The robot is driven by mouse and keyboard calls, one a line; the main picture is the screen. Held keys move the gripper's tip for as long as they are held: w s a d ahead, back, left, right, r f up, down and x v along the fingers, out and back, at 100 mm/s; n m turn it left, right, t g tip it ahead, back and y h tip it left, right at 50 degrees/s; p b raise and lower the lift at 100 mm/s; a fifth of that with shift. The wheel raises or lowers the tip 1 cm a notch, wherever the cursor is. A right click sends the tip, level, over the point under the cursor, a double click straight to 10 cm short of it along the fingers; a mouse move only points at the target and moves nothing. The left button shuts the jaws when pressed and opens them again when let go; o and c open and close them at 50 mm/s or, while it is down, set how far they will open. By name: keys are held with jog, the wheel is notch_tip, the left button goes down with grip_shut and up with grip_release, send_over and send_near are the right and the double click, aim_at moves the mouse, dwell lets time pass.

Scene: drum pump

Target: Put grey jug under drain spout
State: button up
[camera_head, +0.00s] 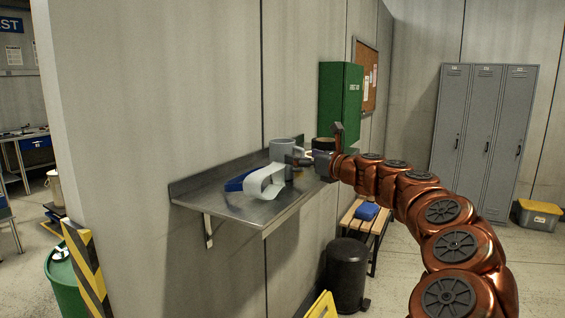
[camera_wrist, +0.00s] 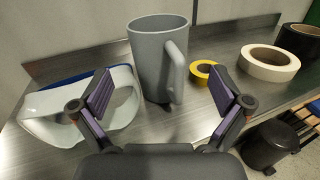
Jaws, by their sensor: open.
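The grey jug (camera_wrist: 156,62) stands upright on a steel wall shelf (camera_head: 240,207). Its handle (camera_wrist: 176,72) faces toward my gripper and slightly right in the wrist view. In the head view the jug (camera_head: 284,149) is partly hidden behind my gripper and a white item. My gripper (camera_wrist: 162,98) is open and empty, with the jug ahead between its two fingers in the picture. I cannot tell how far the fingertips are from the handle. In the head view my gripper (camera_head: 313,155) is above the shelf's right part. No drain spout can be made out.
A white, handle-shaped item (camera_wrist: 75,115) with a blue part lies left of the jug. Yellow tape (camera_wrist: 203,72), white tape (camera_wrist: 268,62) and a black roll (camera_wrist: 302,42) lie to its right. A green cabinet (camera_head: 340,102) hangs behind; a black bin (camera_head: 347,275) stands below.

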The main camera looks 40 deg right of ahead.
aim_at(291, 153)
jog(key=shift+w+d+p, duration=0.1)
jog(key=shift+w+p, duration=0.4)
jog(key=shift+w, duration=3.05)
jog(key=shift+c, duration=0.3)
jog(key=c, duration=1.2)
jog(key=shift+r, duration=0.1)
